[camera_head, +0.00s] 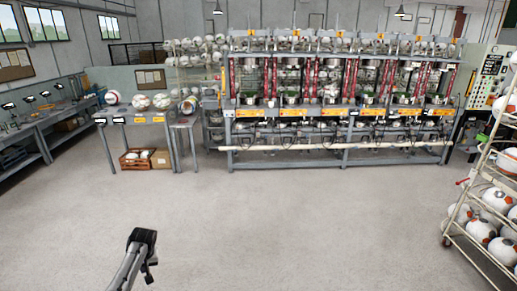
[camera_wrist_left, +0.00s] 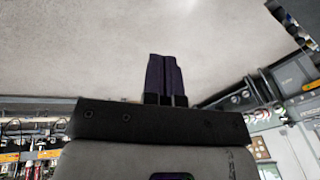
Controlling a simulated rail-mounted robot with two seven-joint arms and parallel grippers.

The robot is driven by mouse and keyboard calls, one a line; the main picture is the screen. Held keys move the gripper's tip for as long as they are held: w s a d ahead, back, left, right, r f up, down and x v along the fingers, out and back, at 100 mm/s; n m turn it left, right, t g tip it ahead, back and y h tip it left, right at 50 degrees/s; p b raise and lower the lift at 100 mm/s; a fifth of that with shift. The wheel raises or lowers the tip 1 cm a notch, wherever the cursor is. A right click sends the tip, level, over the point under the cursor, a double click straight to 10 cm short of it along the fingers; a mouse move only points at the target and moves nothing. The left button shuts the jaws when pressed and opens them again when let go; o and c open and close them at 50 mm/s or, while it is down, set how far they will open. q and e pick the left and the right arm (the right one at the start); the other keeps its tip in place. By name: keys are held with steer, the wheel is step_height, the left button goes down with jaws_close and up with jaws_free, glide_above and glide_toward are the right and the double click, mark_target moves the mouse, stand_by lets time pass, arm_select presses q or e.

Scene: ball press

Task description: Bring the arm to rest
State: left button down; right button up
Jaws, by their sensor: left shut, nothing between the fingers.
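My left arm (camera_head: 140,245) rises from the bottom edge in the head view, left of centre, with its dark end over bare floor. It is well apart from the tables and the press. In the left wrist view my left gripper (camera_wrist_left: 166,58) shows two dark fingers side by side, closed together and empty. The fingers touch no object there. In the head view I cannot make out the fingertips. My right arm and right gripper are not in view.
A long ball press (camera_head: 340,112) with red columns stands across the back. A table (camera_head: 150,118) with several balls is at left, with a crate (camera_head: 135,160) under it. A wheeled ball rack (camera_head: 462,225) stands at right. The grey floor (camera_head: 290,220) between is clear.

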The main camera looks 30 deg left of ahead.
arm_select(q)
steer(key=w+d+r+m+t+y, duration=0.1)
steer(key=w+d+r+m+t, duration=0.25)
steer(key=d+r, duration=0.2)
steer(key=w+d+r+m+t+y, duration=0.2)
steer(key=w+d+r, duration=0.3)
steer(key=r, duration=0.2)
steer(key=s+d+m+t+h+b, duration=0.1)
steer(key=s+d+m+t+b, duration=0.3)
steer(key=d, duration=1.3)
steer(key=s+d+f+m+h+b, duration=0.15)
steer(key=s+d+f, duration=0.25)
steer(key=s+d, duration=0.4)
steer(key=s+d+f+m+h+b, duration=0.1)
steer(key=s+d+f+h+b, duration=0.2)
steer(key=s+d, duration=0.5)
steer(key=s+d+f+g+b, duration=0.2)
steer(key=s+f+g, duration=0.3)
steer(key=s+f, duration=1.05)
step_height(320, 180, up, 26)
steer(key=p, duration=2.5)
steer(key=shift+d, duration=0.15)
